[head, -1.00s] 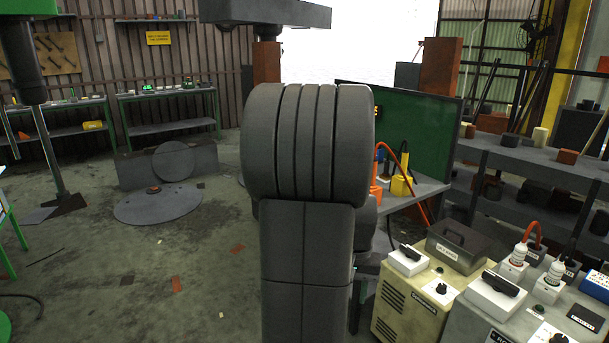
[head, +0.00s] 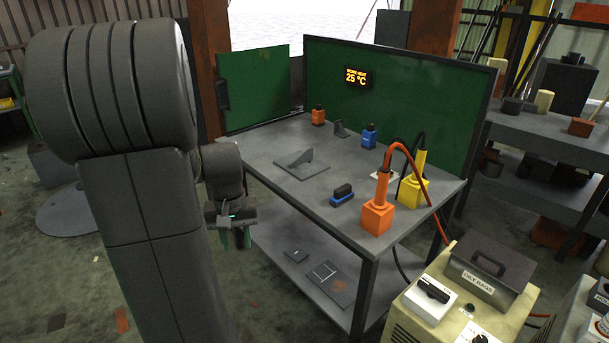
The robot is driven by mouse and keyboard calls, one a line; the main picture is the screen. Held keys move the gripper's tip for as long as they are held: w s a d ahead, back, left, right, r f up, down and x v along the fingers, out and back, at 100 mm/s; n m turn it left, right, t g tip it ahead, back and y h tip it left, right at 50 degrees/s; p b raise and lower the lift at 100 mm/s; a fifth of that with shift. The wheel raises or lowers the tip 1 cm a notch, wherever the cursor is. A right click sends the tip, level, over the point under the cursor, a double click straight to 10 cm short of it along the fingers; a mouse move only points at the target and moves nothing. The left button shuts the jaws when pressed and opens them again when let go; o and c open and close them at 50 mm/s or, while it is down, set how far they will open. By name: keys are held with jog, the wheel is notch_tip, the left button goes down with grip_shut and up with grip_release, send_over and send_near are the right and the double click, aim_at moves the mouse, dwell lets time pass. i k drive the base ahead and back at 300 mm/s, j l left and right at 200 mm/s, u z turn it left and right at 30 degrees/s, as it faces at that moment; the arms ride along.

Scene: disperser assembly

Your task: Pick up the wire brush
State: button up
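A small blue block with a black grip on top (head: 342,196) lies on the grey workbench (head: 262,150), near its front edge. It looks like the wire brush, but its bristles cannot be made out. My gripper (head: 236,239) hangs beside the bench's left edge, left of the brush and apart from it. Its two fingers point down with a gap between them, and nothing shows in the gap.
Green panels rise behind. A cream machine (head: 440,318) stands at front right.

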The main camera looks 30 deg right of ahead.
aim_at(344, 193)
jog(key=i+j+z, duration=0.1)
jog(key=i+z, duration=0.2)
jog(key=i, duration=0.3)
jog(key=i+j+z, duration=0.3)
jog(key=i, duration=0.3)
jog(key=i+l+z, duration=0.1)
jog(key=z, duration=0.35)
jog(key=i+z, duration=0.35)
jog(key=z, duration=0.15)
jog(key=i+z, duration=0.2)
jog(key=z, duration=0.25)
